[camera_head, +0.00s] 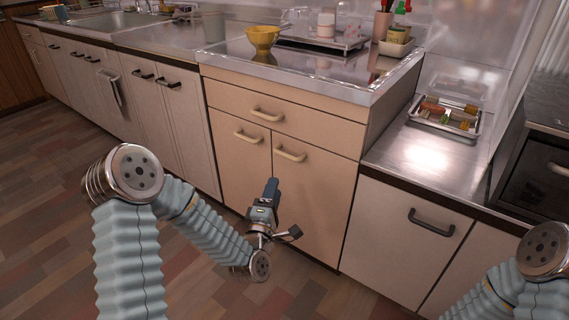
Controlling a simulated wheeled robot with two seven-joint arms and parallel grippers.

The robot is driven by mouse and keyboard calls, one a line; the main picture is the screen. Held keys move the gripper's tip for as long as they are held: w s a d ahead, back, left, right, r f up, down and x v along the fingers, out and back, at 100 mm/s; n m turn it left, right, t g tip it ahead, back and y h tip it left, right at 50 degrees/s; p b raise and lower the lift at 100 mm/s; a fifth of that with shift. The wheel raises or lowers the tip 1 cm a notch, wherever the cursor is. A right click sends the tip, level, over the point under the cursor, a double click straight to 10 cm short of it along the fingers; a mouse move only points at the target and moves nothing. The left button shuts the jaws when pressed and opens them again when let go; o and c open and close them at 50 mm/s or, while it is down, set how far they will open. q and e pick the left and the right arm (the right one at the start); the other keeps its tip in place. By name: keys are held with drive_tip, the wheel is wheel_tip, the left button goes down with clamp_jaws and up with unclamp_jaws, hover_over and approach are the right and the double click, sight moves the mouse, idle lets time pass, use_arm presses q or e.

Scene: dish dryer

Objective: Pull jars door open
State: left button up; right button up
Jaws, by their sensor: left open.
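The cream cabinet has two closed doors side by side: a left door (234,165) and a right door (308,205). Each has a beige bar handle near its top, the left handle (248,136) and the right handle (290,153). Which door the task calls the jars door cannot be told, and no jars show behind the doors. My left gripper (283,210) is open and empty, in front of the cream doors and below their handles, apart from both handles. My right arm shows at the lower right, but its gripper is out of view.
A closed drawer (266,115) sits above the doors. A white cabinet door (405,240) with a dark handle is on the right. On the counter stand a yellow bowl (263,40) and a tray of small items (446,117). The wooden floor (50,215) at left is clear.

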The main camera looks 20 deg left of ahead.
use_arm(q)
drive_tip(key=p, duration=0.1)
approach(284, 159)
drive_tip(key=w+d+r, duration=0.1)
drive_tip(key=w+r, duration=0.3)
drive_tip(key=r, duration=0.2)
drive_tip(key=shift+d+r, duration=0.1)
drive_tip(key=shift+r, duration=0.05)
clamp_jaws()
